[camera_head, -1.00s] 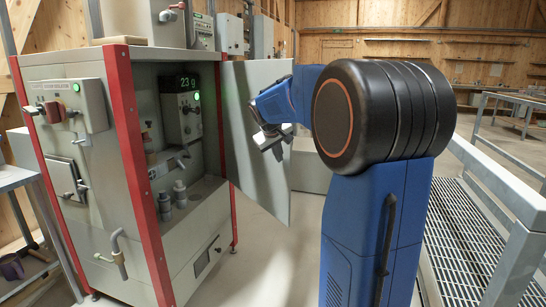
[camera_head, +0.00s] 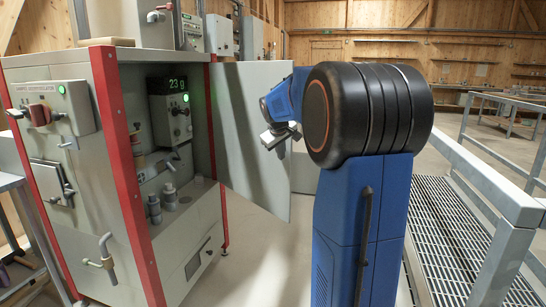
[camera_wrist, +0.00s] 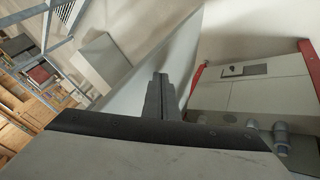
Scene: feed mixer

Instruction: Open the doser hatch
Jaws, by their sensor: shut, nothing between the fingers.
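The doser, a grey unit (camera_head: 171,118) with a green "23 g" display and a green lamp, is mounted inside the open cabinet. I cannot clearly make out a hatch on it. A small square flap with a handle (camera_head: 50,183) sits on the cabinet's left outer face and looks shut; whether it is the doser hatch I cannot tell. My gripper (camera_head: 277,137) is in front of the cabinet's open door, right of the doser and apart from it. In the wrist view my gripper's fingers (camera_wrist: 159,95) are together and empty.
The cabinet (camera_head: 119,140) has red corner posts. Its grey door (camera_head: 250,150) stands open between the interior and my arm. Grey bottles (camera_head: 169,196) stand on the cabinet shelf. A control box with a red switch (camera_head: 42,114) is at left. A metal railing (camera_head: 500,205) runs along the right.

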